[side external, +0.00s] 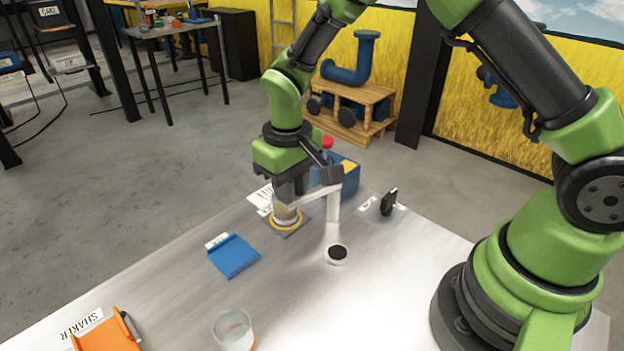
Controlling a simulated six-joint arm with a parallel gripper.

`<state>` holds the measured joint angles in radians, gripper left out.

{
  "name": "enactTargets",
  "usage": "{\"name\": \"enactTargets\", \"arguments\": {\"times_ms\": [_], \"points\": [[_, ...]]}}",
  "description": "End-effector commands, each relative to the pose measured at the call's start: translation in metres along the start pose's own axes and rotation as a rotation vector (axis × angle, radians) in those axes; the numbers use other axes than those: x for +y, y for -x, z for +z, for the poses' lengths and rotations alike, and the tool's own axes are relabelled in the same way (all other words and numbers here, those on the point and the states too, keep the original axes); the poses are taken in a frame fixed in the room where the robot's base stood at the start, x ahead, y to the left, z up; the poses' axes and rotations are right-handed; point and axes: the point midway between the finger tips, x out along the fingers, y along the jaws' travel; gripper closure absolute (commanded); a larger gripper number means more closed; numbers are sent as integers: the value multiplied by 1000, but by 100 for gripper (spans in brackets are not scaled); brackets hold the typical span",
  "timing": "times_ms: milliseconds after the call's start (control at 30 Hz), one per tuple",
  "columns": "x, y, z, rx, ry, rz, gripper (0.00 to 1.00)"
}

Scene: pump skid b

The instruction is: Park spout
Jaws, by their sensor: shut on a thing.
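The spout (333,215) is a white upright post with a level white arm reaching left from its top. The post stands on the table by a round base with a black top. My gripper (287,197) points down at the free end of the spout's arm and is shut on it. The fingers and the exact grip are partly hidden. A beige cylinder (286,215) stands directly below my gripper, inside a yellow ring on a dark square pad (290,230). I cannot tell whether my gripper touches the cylinder.
A blue bin (345,178) stands behind the spout, and a small black upright item (388,202) is to its right. A blue plate (234,256), a clear cup (234,330) and an orange holder (106,333) labelled SHAKER are toward the front left. The table (170,275) is bare between them.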

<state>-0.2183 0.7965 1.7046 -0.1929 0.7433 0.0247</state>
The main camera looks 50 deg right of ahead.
Motion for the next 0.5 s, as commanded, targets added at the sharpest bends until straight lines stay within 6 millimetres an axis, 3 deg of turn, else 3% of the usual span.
{"name": "enactTargets", "arguments": {"times_ms": [500], "points": [[2, 0, 34, -5, -3, 3, 100]]}}
